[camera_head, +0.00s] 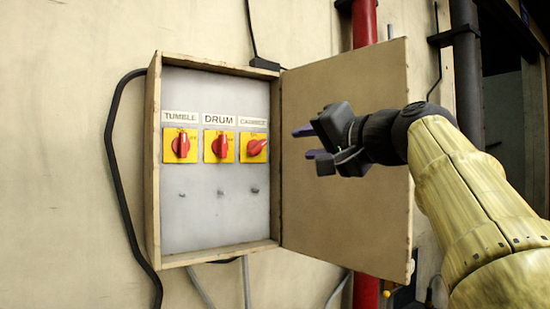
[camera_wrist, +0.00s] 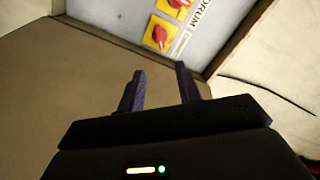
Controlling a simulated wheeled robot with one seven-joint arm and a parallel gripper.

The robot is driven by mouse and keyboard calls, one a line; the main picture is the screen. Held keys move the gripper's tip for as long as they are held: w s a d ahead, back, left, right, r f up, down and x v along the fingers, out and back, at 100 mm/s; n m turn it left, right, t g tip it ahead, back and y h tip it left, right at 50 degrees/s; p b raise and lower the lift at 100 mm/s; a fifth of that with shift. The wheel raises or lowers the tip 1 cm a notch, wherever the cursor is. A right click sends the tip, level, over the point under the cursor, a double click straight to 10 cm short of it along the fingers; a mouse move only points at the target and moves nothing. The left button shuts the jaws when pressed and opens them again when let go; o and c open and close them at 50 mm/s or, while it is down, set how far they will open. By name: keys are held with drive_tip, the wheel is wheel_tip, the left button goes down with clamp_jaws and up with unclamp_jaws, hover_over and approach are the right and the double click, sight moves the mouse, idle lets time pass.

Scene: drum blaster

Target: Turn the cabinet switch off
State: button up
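The cabinet switch (camera_head: 256,147) is a red knob on a yellow plate, the rightmost of three in the open box, under a label that appears to read CABINET. Its knob is tilted, while the TUMBLE knob (camera_head: 181,145) and DRUM knob (camera_head: 220,146) stand upright. In the wrist view the cabinet switch (camera_wrist: 158,36) is the lower knob, beyond the fingertips. My gripper (camera_head: 306,142) is in front of the open door, right of the switch and apart from it. Its two purple fingers are spread with nothing between them; it also shows in the wrist view (camera_wrist: 160,82).
The box's open door (camera_head: 345,220) stands out to the right, behind my gripper. The wooden box frame (camera_head: 153,160) rims the panel. A black cable (camera_head: 115,170) hangs at the left, and red (camera_head: 365,25) and dark (camera_head: 465,70) pipes run at the right. The space before the panel is clear.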

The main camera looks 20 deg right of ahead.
drive_tip(key=shift+w+d, duration=0.15)
drive_tip(key=shift+d, duration=0.05)
drive_tip(key=shift+w+a, duration=0.15)
drive_tip(key=p, duration=0.8)
approach(261, 147)
drive_tip(key=x, duration=0.7)
drive_tip(key=shift+w+a+r, duration=0.1)
drive_tip(key=shift+w+a, duration=0.1)
drive_tip(key=shift+w, duration=0.15)
drive_tip(key=shift+w+a, duration=0.15)
drive_tip(key=shift+w, duration=0.4)
drive_tip(key=shift+s, duration=0.1)
clamp_jaws()
